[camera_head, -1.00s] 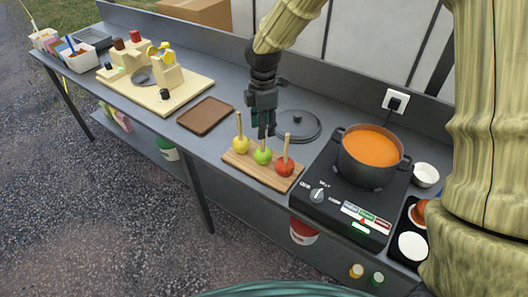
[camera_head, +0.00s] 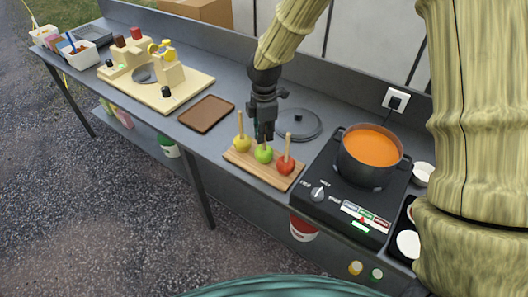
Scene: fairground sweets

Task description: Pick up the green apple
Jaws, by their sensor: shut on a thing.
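The green apple (camera_head: 263,154) stands on a wooden board (camera_head: 246,170), between a yellow apple (camera_head: 241,144) on its left and a red apple (camera_head: 285,166) on its right. Each has an upright wooden stick. My gripper (camera_head: 265,136) is directly above the green apple, pointing down, and is shut on its stick. The fingers hide most of that stick. The green apple appears to rest on the board still; I see no clear gap under it.
A black hot plate (camera_head: 318,213) with a pot of orange liquid (camera_head: 374,146) stands to the right. A dark lid (camera_head: 298,124) lies behind the board. A brown tray (camera_head: 206,113) lies to the left. A cream-coloured machine (camera_head: 160,83) stands farther left.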

